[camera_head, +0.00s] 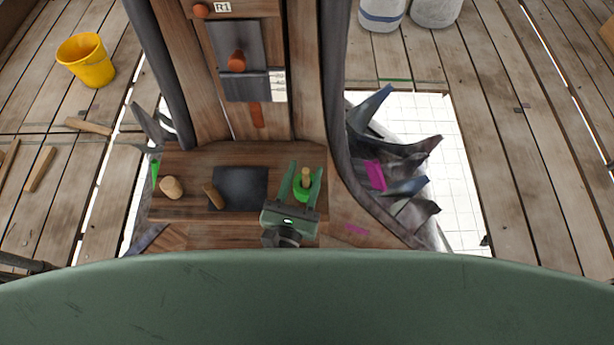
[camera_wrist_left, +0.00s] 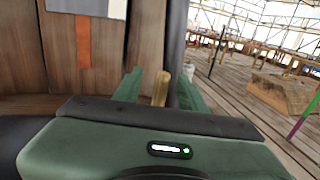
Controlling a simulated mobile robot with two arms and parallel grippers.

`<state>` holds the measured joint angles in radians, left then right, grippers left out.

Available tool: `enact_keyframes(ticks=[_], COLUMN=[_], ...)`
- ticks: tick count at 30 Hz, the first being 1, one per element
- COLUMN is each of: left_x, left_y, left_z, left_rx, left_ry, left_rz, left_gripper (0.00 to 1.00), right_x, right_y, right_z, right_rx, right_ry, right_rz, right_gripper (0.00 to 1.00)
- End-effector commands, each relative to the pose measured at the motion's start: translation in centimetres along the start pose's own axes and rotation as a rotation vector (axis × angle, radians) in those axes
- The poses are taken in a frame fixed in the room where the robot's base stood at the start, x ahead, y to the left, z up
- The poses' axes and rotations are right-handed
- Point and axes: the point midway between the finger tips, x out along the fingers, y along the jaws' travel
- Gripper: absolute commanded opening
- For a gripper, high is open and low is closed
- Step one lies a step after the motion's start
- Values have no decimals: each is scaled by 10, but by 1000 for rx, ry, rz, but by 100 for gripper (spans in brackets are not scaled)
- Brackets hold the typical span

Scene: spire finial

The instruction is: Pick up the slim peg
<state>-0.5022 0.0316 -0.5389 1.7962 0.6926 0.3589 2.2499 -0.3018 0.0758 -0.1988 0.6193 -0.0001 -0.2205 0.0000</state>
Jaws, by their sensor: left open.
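The slim peg (camera_head: 305,177) is a short light-wood stick standing upright in a bright green ring or holder (camera_head: 302,191) on the wooden ledge. My left gripper (camera_head: 304,174) is open, with one green finger on each side of the peg. In the left wrist view the peg (camera_wrist_left: 160,88) shows between the two fingers (camera_wrist_left: 158,85), nearer the left one, with its lower part hidden behind the gripper body. I cannot tell whether a finger touches it. My right gripper is not in view.
On the ledge (camera_head: 190,212) lie a dark square plate (camera_head: 240,188), a brown wooden piece (camera_head: 213,196) and a rounded tan object (camera_head: 171,187). Jagged dark metal (camera_head: 400,165) sticks out to the right. A wooden upright with a dark panel (camera_head: 236,45) rises behind. A yellow bucket (camera_head: 86,60) stands far left.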

Motion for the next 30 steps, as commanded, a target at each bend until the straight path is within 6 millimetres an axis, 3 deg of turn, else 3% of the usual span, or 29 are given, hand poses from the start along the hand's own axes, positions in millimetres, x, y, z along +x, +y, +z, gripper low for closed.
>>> enact_keyframes(ticks=[6, 15, 16, 20, 30], left_x=[33, 38, 38, 38, 38], left_y=[-2, -1, -1, -1, -1], left_z=[0, -3, -2, -2, -2], left_rx=[-1, 0, 0, 0, 0], left_ry=[-1, 0, 0, 0, 0], left_rz=[0, 0, 0, 0, 0], left_gripper=[41, 41, 38, 2, 0], right_x=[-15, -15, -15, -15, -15], right_y=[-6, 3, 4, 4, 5], right_z=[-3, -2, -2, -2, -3], right_rx=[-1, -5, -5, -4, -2], right_ry=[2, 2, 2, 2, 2], right_rz=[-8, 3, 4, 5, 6], right_gripper=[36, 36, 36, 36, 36])
